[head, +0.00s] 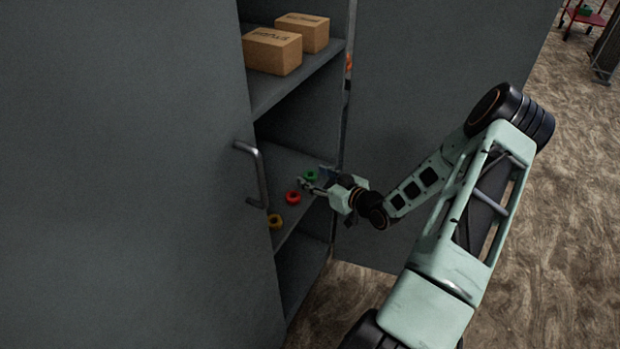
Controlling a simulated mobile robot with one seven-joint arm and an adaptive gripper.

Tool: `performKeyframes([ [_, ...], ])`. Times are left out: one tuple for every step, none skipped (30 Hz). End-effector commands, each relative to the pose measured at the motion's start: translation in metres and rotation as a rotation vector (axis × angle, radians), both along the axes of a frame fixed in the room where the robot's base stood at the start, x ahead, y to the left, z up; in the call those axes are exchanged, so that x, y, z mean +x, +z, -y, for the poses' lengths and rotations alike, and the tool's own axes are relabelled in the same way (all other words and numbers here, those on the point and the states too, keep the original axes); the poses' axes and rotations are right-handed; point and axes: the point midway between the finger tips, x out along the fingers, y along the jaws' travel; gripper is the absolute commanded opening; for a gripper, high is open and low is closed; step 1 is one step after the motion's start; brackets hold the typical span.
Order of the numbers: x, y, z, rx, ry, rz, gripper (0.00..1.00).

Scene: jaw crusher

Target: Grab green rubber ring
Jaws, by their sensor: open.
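The green rubber ring (310,176) lies on the middle shelf (283,160) of the grey cabinet, toward its right side. My gripper (312,181) is open and reaches into the cabinet from the right, with its fingers right by the green ring. The fingers partly overlap the ring in this view. I cannot tell whether they touch it or surround it. A red ring (293,198) lies to the left and nearer on the same shelf. A yellow ring (275,221) lies further left, near the shelf's front.
The left door with its handle (260,172) stands close to the rings. The open right door (415,110) is behind my arm. Two cardboard boxes (273,52) sit on the upper shelf (290,82). A red cart (584,16) stands far off at the top right.

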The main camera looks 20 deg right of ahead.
Motion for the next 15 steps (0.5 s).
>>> performKeyframes([
  [0.0021,-0.0009,-0.0007,0.0,0.0,0.0,0.51],
  [0.0028,-0.0008,-0.0008,0.0,0.0,0.0,0.51],
  [0.0031,-0.0007,-0.0007,0.0,0.0,0.0,0.51],
  [0.003,-0.0005,-0.0006,0.0,0.0,0.0,0.51],
  [0.0028,-0.0005,-0.0006,0.0,0.0,0.0,0.51],
  [0.0028,-0.0005,-0.0006,0.0,0.0,0.0,0.51],
  [0.0027,-0.0004,-0.0006,0.0,0.0,0.0,0.51],
  [0.0027,-0.0004,-0.0006,0.0,0.0,0.0,0.5],
  [0.0027,-0.0004,-0.0005,0.0,0.0,0.0,0.46],
  [0.0027,-0.0004,-0.0005,0.0,-0.001,0.0,0.42],
  [0.0027,-0.0004,-0.0005,0.0,-0.001,0.0,0.39],
  [0.0026,-0.0005,-0.0005,0.0,-0.001,0.0,0.35],
  [0.0025,-0.0005,-0.0005,0.0,-0.001,0.0,0.31],
  [0.0025,-0.0005,-0.0005,0.0,0.0,0.0,0.28],
  [0.0025,-0.0005,-0.0005,0.0,-0.001,0.0,0.23],
])
